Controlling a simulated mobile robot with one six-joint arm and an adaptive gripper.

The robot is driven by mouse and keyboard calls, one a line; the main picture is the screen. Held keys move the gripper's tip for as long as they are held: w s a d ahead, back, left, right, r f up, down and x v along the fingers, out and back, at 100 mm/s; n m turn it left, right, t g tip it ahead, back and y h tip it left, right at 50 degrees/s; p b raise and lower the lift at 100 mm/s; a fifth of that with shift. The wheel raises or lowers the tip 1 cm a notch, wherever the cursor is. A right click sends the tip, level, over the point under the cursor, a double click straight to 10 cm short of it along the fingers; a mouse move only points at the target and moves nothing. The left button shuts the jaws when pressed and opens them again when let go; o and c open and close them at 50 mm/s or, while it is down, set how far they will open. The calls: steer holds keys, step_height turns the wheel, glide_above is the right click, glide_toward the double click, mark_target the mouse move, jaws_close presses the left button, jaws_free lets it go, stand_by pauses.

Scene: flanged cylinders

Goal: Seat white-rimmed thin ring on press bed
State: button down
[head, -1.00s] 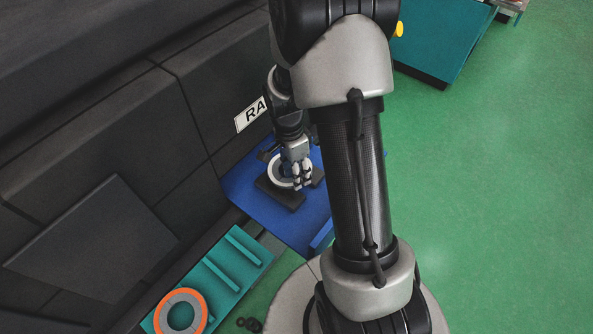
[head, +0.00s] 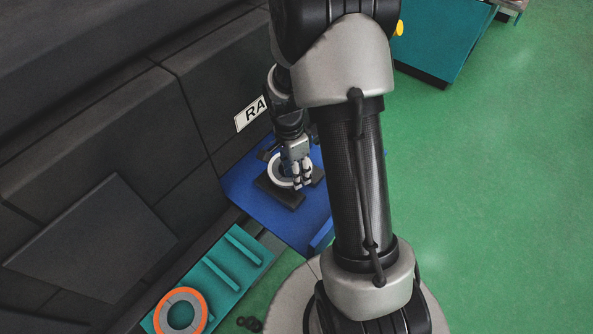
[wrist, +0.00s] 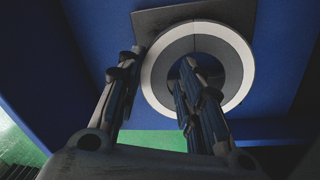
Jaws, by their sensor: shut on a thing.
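The white-rimmed thin ring (wrist: 234,60) has a grey inner face and a round hole. In the head view the ring (head: 272,172) is over the dark press bed (head: 283,199), partly hidden by my gripper (head: 302,186). In the wrist view my gripper (wrist: 150,85) has one finger outside the rim on the left and the other at the hole, shut on the ring's wall. The dark bed plate (wrist: 150,20) shows behind the ring. I cannot tell whether the ring rests flat on the bed or is slightly above it.
The bed stands on a blue table (head: 240,186) against a dark machine wall with a lettered sign (head: 251,114). A teal rack (head: 245,243) at the lower left holds an orange-rimmed ring (head: 161,314). Small dark rings lie on the green floor. The floor at right is open.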

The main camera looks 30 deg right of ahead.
stand_by(0.3)
steer(key=c, duration=1)
jaws_free()
steer(key=shift+c, duration=0.2)
step_height(320, 180, up, 7)
steer(key=p, duration=0.5)
steer(key=shift+w+a, duration=0.15)
steer(key=shift+w, duration=0.3)
